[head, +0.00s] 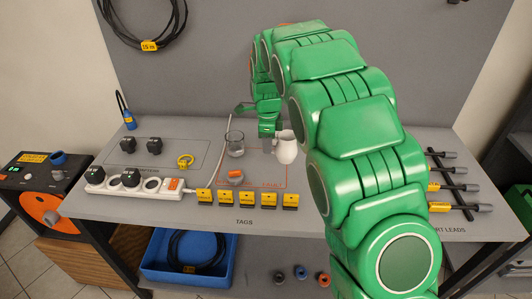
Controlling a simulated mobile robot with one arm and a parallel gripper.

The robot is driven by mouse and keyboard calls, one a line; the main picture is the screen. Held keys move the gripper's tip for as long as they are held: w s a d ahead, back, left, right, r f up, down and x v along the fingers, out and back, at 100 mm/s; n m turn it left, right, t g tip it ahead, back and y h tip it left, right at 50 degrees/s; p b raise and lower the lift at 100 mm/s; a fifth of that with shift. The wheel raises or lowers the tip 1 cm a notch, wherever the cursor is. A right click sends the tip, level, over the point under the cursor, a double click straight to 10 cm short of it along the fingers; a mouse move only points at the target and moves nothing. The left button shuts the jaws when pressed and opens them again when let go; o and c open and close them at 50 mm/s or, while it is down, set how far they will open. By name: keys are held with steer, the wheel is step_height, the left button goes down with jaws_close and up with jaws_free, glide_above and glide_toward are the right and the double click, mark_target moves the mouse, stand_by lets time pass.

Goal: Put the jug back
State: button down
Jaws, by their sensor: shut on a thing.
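A small white jug (287,149) is upright at the middle of the workbench, just right of my gripper (267,145). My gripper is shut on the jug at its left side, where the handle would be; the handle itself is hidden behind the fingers. I cannot tell whether the jug's base touches the bench or hangs slightly above it. A clear drinking glass (235,145) stands a short way to the left of my gripper. A red outlined area (286,178) is marked on the bench in front of the jug.
A white power strip (140,183) with black plugs lies front left. Several yellow tags (247,200) line the front edge. An orange-and-grey piece (236,176) sits near the glass. A yellow clip (185,160) lies left. Short leads (455,186) rest at the right, beyond my arm.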

steer(key=shift+w+a+f, duration=0.15)
steer(key=shift+w+f, duration=0.45)
steer(key=shift+f, duration=0.2)
steer(key=shift+w+a+f, duration=0.15)
steer(key=shift+w+f, duration=0.45)
steer(key=shift+f, duration=0.15)
steer(key=shift+w+f, duration=0.1)
steer(key=shift+f, duration=1.4)
steer(key=shift+f, duration=0.1)
steer(key=c, duration=1.1)
jaws_free()
step_height(320, 180, up, 12)
steer(key=shift+r, duration=0.15)
